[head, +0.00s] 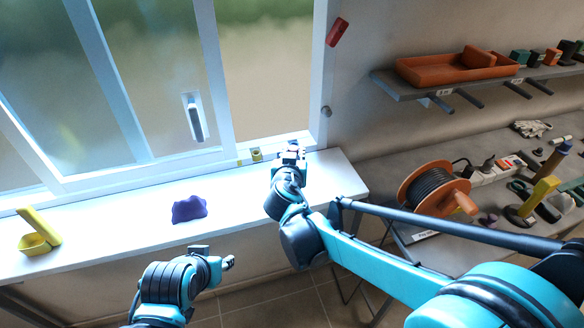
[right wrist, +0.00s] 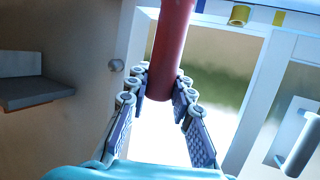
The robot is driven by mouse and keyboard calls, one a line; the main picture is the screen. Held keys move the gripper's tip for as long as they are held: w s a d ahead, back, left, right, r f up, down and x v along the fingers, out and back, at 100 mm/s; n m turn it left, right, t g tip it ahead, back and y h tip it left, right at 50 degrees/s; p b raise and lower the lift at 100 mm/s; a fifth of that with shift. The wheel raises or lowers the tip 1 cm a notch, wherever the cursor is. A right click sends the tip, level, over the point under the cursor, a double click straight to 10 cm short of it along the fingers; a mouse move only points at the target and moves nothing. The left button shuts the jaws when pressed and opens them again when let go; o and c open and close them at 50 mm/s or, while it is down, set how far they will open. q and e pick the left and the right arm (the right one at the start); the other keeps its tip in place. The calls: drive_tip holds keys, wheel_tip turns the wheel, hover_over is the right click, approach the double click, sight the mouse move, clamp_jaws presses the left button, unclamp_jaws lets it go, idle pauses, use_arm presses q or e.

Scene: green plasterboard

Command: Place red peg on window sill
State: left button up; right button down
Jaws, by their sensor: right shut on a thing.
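My right gripper (head: 291,150) is over the right part of the white window sill (head: 335,175). In the right wrist view its fingers (right wrist: 160,105) are shut around a dark red peg (right wrist: 172,45), which runs out of the top of the picture. In the head view the held peg is mostly hidden by the gripper, and I cannot tell whether it touches the sill. My left gripper (head: 228,262) is low in front of the sill, apart from it; its finger opening is unclear.
A purple lump (head: 189,208) and a yellow scoop (head: 38,232) lie on the sill. A small yellow ring (head: 256,154) is by the window frame. A cable reel (head: 434,190) stands on the right bench. The sill's middle has free room.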

drive_tip(key=shift+w+a+f+b, duration=0.1)
drive_tip(key=shift+f+b, duration=0.85)
drive_tip(key=shift+f, duration=1.15)
drive_tip(key=shift+f, duration=0.2)
drive_tip(key=c, duration=1.3)
unclamp_jaws()
drive_tip(key=shift+r, duration=0.1)
